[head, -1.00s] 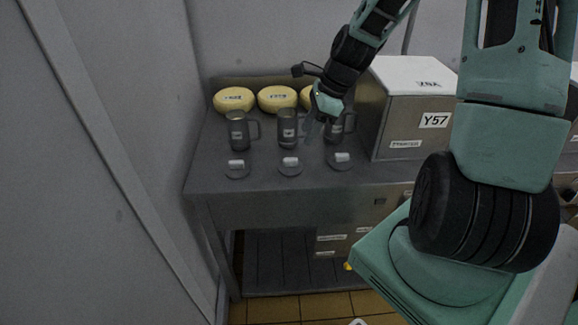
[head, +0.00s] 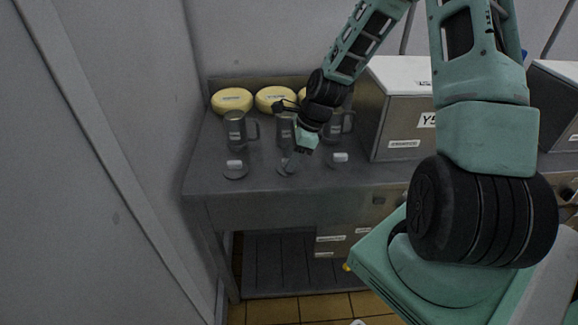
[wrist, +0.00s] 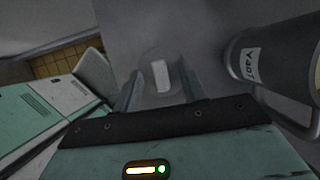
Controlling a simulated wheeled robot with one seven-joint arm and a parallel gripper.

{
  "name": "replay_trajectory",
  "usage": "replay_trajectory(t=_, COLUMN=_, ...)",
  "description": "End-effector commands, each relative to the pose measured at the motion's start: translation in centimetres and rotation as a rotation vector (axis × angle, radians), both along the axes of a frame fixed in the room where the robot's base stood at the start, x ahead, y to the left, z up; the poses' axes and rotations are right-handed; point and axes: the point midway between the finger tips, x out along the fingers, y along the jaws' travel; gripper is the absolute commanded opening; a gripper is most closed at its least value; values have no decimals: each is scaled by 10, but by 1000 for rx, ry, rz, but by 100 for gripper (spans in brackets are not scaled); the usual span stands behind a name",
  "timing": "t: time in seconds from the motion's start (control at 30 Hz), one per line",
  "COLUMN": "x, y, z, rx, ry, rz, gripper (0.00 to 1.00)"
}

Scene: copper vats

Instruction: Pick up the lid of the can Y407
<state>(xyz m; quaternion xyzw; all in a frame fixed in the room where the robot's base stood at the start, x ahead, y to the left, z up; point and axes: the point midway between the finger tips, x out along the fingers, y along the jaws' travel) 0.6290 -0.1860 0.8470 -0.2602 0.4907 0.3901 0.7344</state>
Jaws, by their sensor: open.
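The middle lid (head: 284,170), a round dark disc with a pale handle, lies on the grey table. My gripper (head: 291,162) is over it, fingers pointing down, hiding part of it. In the wrist view the lid (wrist: 160,78) shows between the open fingers of my gripper (wrist: 161,88), its white handle upright in the picture; I cannot tell whether the fingers touch it. A dark can (wrist: 280,62) stands to its right there, its label reading Y40 and an unclear last character. In the head view the middle can (head: 284,130) is behind this lid, partly hidden by my arm.
A left can (head: 235,130) and right can (head: 333,128) flank the middle one, with a left lid (head: 236,169) and right lid (head: 336,160) in front. Yellow round objects (head: 232,99) stand behind. A box (head: 405,125) is at the right.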

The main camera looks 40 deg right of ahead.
Motion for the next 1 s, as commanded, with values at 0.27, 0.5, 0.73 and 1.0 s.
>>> replay_trajectory(t=0.27, x=0, y=0, z=0, rx=0, ry=0, rz=0, gripper=0)
replay_trajectory(t=0.5, x=0, y=0, z=1, rx=0, ry=0, rz=1, gripper=0)
replay_trajectory(t=0.73, x=1, y=-1, z=13, rx=-3, ry=-3, rz=0, gripper=0)
replay_trajectory(t=1.0, x=1, y=-1, z=63, rx=-6, ry=-5, rz=1, gripper=0)
